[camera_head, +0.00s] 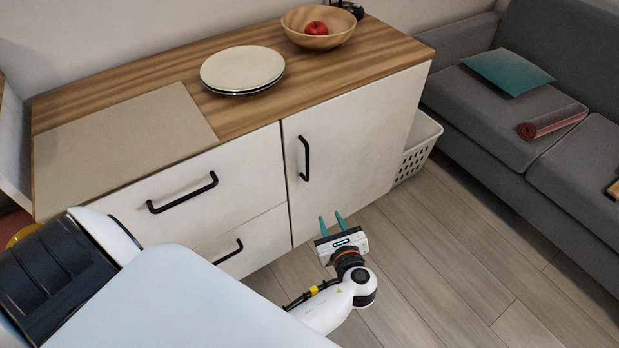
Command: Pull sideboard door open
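The sideboard (395,72) has a wooden top and white fronts. Its tall door (350,135) at the right end looks closed, flush with the front. A vertical black handle (304,158) sits on the door's left side, in its upper half. My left gripper (331,222) is in front of the door, lower in the picture than the handle and apart from it. Its two teal fingers point toward the door, spread with nothing between them. Whether the fingertips touch the door cannot be told. My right gripper is not in view.
Two drawers with black handles (183,193) (230,251) are left of the door. Plates (242,68), a wooden bowl (335,38) with a red apple (316,28) and a beige panel (120,150) lie on top. A white basket (418,150) and grey sofa (490,115) stand right. Floor between is clear.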

